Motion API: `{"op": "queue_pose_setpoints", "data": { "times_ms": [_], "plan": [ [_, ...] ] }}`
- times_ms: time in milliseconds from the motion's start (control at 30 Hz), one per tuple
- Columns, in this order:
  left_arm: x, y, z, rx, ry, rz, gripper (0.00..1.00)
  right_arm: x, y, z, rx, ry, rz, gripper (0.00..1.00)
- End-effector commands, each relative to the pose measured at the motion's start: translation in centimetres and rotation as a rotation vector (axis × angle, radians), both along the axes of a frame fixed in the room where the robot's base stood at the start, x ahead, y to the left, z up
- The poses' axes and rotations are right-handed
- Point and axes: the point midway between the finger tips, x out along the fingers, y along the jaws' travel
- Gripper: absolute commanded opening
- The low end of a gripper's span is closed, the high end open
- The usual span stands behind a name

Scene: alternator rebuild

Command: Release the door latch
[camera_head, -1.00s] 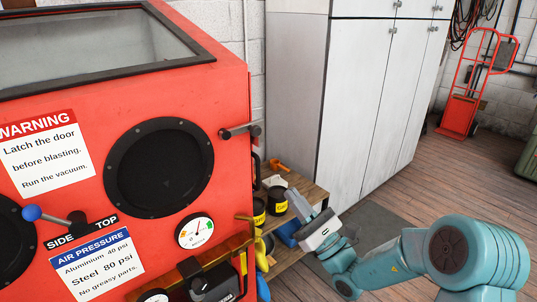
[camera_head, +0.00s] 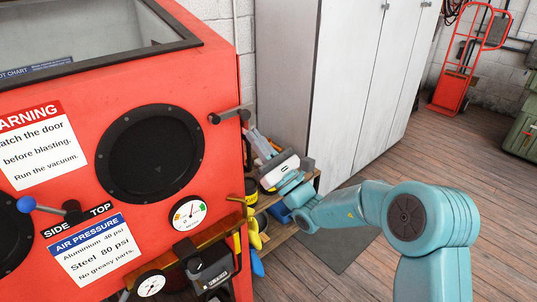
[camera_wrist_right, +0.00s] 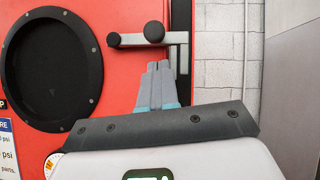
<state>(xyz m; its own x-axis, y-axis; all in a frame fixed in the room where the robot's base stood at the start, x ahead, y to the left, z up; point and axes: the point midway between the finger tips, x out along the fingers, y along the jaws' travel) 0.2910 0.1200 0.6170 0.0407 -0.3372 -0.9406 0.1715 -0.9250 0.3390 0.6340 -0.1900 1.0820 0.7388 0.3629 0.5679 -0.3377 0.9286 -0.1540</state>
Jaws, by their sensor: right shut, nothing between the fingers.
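The door latch (camera_head: 230,116) is a grey bar with a dark round knob, on the right edge of the front of the red blasting cabinet (camera_head: 222,72). In the right wrist view the latch (camera_wrist_right: 132,39) lies roughly level, its knob toward the right end. My right gripper (camera_head: 258,143) is right of the cabinet, just below and right of the latch. In the right wrist view the closed fingers of my right gripper (camera_wrist_right: 158,66) point up below the knob, with nothing between them. A gap shows between fingertips and knob; its depth is unclear. My left gripper is out of view.
A low wooden bench (camera_head: 316,179) with containers stands right of the cabinet, partly behind my right arm. Tall grey lockers (camera_head: 340,80) stand behind it. Gauges, a black glove port (camera_head: 150,153) and a blue-knobbed lever (camera_head: 28,204) are on the cabinet front.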

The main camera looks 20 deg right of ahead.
Motion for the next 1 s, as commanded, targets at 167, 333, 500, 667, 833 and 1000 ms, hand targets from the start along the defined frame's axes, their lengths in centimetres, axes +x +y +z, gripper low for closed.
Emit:
{"op": "queue_pose_setpoints", "data": {
  "times_ms": [167, 333, 500, 667, 833, 1000],
  "plan": [
    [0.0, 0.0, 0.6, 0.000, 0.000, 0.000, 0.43, 0.2, 0.4, 1.9, 0.000, -0.001, 0.000, 0.00],
    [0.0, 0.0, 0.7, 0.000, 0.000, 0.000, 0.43, 0.2, 0.4, 2.1, 0.000, 0.001, 0.000, 0.00],
    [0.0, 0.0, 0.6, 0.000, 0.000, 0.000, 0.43, 0.2, 0.4, 2.1, 0.000, 0.001, 0.000, 0.00],
    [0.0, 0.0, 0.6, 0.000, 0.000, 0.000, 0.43, 0.2, 0.4, 2.1, -0.004, -0.001, -0.001, 0.00],
    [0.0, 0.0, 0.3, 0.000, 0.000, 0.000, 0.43, 0.2, 0.2, 2.3, -0.037, -0.015, -0.001, 0.00],
    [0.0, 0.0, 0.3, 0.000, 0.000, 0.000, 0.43, 0.3, 0.1, 2.6, -0.062, -0.023, -0.001, 0.00]
  ]
}}
